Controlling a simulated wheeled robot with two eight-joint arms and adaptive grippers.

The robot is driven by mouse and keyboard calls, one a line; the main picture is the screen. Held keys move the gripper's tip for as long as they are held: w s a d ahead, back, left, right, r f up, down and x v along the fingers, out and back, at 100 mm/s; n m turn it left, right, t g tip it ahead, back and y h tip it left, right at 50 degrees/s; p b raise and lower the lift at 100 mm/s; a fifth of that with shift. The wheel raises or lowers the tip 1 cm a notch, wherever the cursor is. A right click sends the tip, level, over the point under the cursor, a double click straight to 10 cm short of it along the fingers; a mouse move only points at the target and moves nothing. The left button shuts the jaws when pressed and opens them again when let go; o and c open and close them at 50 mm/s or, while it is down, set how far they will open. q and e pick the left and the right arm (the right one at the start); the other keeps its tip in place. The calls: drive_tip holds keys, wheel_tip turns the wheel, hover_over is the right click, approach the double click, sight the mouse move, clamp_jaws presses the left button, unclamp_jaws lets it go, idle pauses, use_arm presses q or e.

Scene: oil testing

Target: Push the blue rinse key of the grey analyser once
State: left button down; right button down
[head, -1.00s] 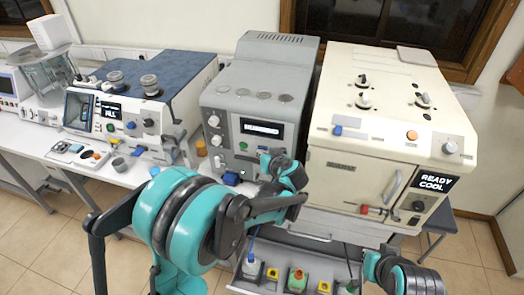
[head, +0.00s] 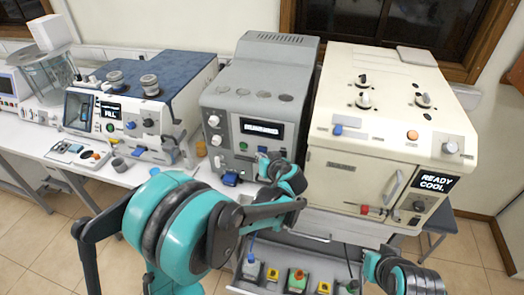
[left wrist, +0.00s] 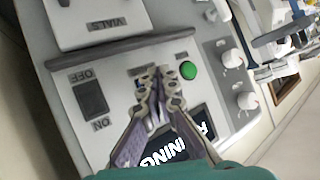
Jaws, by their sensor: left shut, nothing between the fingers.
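The grey analyser (head: 224,128) stands on the bench in the middle of the head view. Its front has a lit display (head: 262,128), white knobs and a green button (left wrist: 188,70). My left gripper (head: 264,160) is shut and empty, in front of the panel below the display. In the left wrist view, the panel appears upside down, and the fingertips (left wrist: 151,82) lie over small panel parts beside the green button. Contact cannot be told. My right gripper's fingers are not visible.
A cream machine (head: 345,185) reading READY COOL stands close on the right. A blue-topped machine (head: 160,70) stands on the left. An open drawer with bottles (head: 297,278) is below my left arm. A small blue item (head: 230,179) sits at the analyser's lower front.

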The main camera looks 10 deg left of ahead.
use_arm(q)
drive_tip(key=shift+s, duration=0.1)
drive_tip(key=s, duration=0.4)
drive_tip(key=shift+s+a, duration=0.1)
drive_tip(key=shift+s, duration=0.3)
idle(0.5)
drive_tip(key=s+f+m+g+h+b, duration=0.1)
drive_tip(key=s+f+m+h+b, duration=0.1)
drive_tip(key=s, duration=1)
drive_tip(key=s+f+m+g+h+b, duration=0.1)
drive_tip(key=s+f+h+b, duration=0.4)
drive_tip(key=s, duration=0.6)
drive_tip(key=shift+s+a+f+m+g+b, duration=0.35)
drive_tip(key=shift+m+b, duration=0.35)
drive_tip(key=shift+b, duration=0.45)
